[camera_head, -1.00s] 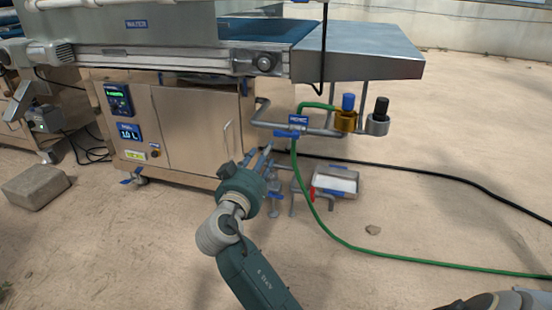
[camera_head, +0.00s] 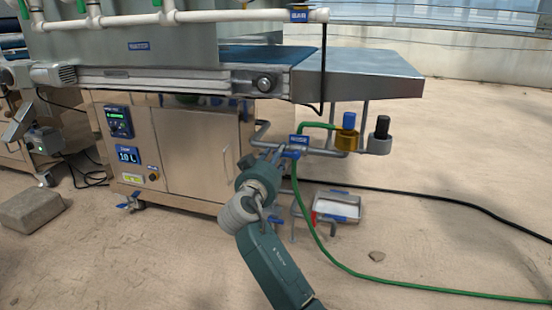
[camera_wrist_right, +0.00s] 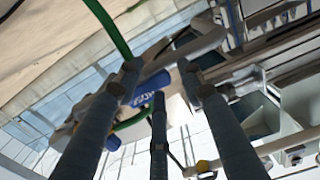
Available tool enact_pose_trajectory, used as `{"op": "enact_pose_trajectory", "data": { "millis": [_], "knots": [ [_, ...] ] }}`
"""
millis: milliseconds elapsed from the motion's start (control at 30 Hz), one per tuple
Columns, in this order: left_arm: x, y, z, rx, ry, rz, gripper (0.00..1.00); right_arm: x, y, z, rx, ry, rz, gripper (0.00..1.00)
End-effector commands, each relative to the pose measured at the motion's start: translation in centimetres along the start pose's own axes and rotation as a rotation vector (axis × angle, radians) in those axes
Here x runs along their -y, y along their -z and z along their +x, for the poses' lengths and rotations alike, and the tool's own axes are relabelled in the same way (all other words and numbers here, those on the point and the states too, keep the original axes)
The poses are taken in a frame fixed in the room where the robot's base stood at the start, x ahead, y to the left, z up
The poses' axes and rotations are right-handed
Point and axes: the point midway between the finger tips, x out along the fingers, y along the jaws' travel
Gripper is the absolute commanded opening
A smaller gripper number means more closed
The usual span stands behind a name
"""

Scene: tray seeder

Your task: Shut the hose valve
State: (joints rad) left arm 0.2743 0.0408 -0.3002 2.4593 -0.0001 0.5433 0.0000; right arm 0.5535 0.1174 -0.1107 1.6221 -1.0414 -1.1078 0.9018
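The hose valve's blue lever (camera_head: 291,154) sits on the grey pipe just under the blue hose label (camera_head: 299,140), where the green hose (camera_head: 296,185) hangs down. My right gripper (camera_head: 276,154) reaches up to it from below left. In the right wrist view its fingers (camera_wrist_right: 160,72) are spread apart, with a blue handle-like part (camera_wrist_right: 153,83) showing between them. Nothing is visibly gripped, and I cannot tell whether a finger touches the lever. The valve body is partly hidden by the fingers. My left gripper is not in view.
A brass fitting with a blue top (camera_head: 347,138) and a grey one with a black top (camera_head: 380,138) stand right of the valve. A steel cabinet (camera_head: 198,150) is left. A tray (camera_head: 337,206) stands below. Hose and black cable cross the open floor at right.

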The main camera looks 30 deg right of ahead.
Motion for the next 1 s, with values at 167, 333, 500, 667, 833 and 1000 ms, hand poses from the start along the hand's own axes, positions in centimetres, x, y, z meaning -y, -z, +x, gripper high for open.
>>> {"op": "enact_pose_trajectory", "data": {
  "millis": [167, 333, 500, 667, 833, 1000],
  "knots": [
    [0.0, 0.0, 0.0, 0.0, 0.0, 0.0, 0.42, 0.0, 0.0, 0.0, 0.0, 0.0, 0.0, 0.3],
    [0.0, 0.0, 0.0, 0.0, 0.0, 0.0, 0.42, 0.0, 0.0, 0.0, 0.0, 0.0, 0.0, 0.0],
    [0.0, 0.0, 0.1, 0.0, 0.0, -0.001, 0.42, 0.0, 0.0, -0.1, 0.001, 0.001, -0.003, 0.0],
    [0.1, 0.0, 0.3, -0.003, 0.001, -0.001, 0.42, 0.1, -0.1, -0.1, 0.002, 0.001, -0.032, 0.0],
    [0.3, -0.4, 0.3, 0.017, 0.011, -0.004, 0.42, 0.0, -0.4, -0.1, 0.002, 0.001, -0.114, 0.0],
    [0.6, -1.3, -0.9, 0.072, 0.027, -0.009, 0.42, -0.1, -1.0, -0.1, 0.002, 0.001, -0.245, 0.0]
  ]
}}
